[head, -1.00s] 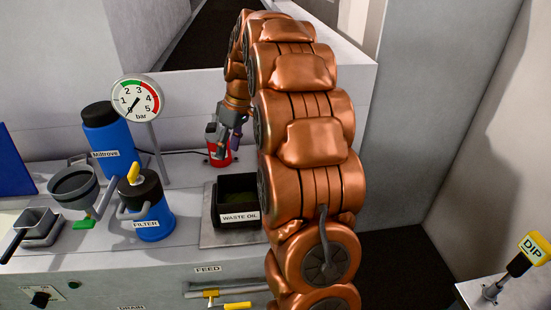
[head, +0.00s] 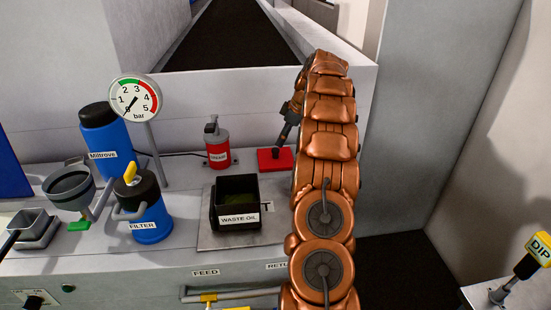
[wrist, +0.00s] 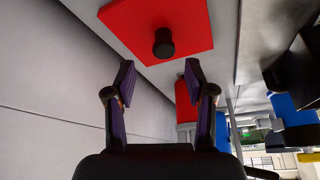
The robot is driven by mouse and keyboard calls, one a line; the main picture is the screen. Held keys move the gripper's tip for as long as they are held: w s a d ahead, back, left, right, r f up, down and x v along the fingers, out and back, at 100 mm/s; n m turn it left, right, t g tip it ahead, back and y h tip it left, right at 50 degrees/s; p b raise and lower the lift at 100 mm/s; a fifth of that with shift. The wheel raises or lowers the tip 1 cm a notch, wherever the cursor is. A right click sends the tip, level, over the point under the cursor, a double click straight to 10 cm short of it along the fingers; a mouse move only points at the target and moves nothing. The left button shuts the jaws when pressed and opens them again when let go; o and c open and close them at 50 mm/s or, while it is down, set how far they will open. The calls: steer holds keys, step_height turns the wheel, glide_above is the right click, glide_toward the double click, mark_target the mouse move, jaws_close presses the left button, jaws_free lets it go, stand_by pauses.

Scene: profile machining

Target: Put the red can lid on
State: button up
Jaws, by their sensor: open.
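A flat red square lid (head: 268,163) with a black knob lies on the bench right of the red can; it also shows in the wrist view (wrist: 190,28), with its knob (wrist: 163,42) standing up. The red can (head: 218,157) stands upright at the back of the bench, with a grey fitting on top and a small label. In the wrist view a red body, apparently this can (wrist: 184,110), is partly behind my right finger. My gripper (wrist: 160,75) is open and empty, its fingertips short of the knob. In the head view my gripper (head: 282,140) is near the lid, partly hidden by my arm.
The black waste oil bin (head: 238,218) stands on a tray in front of the can. Left are a blue filter housing (head: 152,225), a pressure gauge (head: 135,98), a blue bottle (head: 108,140) and a funnel (head: 68,190). A wall runs close behind the bench.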

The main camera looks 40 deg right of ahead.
mark_target(276, 150)
steer(key=shift+s+a+p+x, duration=0.15)
steer(key=shift+p+x, duration=0.3)
steer(key=shift+x, duration=1.25)
steer(key=shift+s+a+p+x, duration=0.1)
steer(key=shift+p+x, duration=0.3)
steer(key=shift+x, duration=1.3)
steer(key=shift+c, duration=0.4)
jaws_close()
